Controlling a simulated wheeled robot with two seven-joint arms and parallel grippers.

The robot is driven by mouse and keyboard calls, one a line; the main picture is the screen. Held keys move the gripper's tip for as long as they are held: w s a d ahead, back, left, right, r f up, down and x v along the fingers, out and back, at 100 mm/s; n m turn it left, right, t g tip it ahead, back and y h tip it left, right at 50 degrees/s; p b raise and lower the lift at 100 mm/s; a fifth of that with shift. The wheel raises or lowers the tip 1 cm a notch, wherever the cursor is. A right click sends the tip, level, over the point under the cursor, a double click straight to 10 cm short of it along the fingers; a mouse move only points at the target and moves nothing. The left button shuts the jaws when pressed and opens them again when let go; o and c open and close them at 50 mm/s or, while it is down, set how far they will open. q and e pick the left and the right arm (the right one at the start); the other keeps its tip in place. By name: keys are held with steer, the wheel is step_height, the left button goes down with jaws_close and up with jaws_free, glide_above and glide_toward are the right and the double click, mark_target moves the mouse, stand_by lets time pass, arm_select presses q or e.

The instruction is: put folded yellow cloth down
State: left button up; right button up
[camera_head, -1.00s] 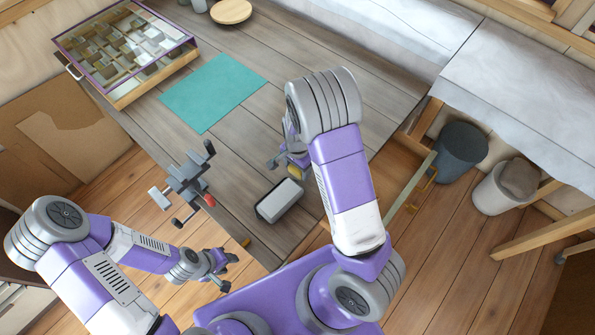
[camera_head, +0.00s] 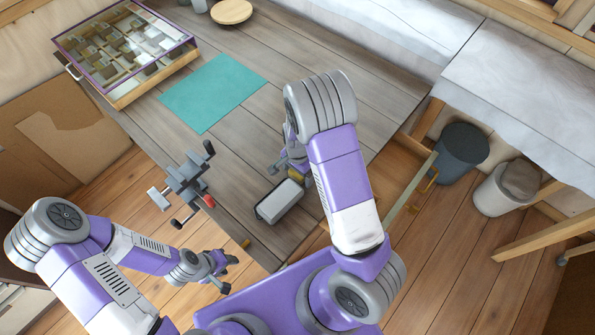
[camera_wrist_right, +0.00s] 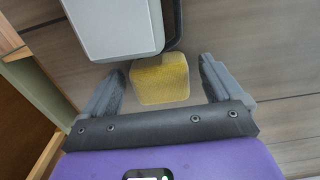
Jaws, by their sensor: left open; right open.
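The folded yellow cloth (camera_wrist_right: 160,80) lies on the wooden table between the open fingers of my right gripper (camera_wrist_right: 160,92) in the right wrist view. Gaps show between it and both fingers. In the head view only a small bit of the cloth (camera_head: 296,174) shows beside my right gripper (camera_head: 286,172); my arm hides part of this area. My left gripper (camera_head: 221,273) is open and empty, low beside the table's near edge.
A grey-white box (camera_head: 280,201) stands close to the cloth; it also shows in the wrist view (camera_wrist_right: 112,27). A grey vise-like tool (camera_head: 184,181) sits at the table's left edge. A teal mat (camera_head: 213,92) and a glass-topped case (camera_head: 125,50) lie farther back.

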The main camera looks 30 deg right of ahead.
step_height(320, 180, up, 12)
steer(key=p, duration=0.3)
steer(key=shift+r, duration=0.15)
steer(key=shift+r, duration=0.1)
stand_by(0.3)
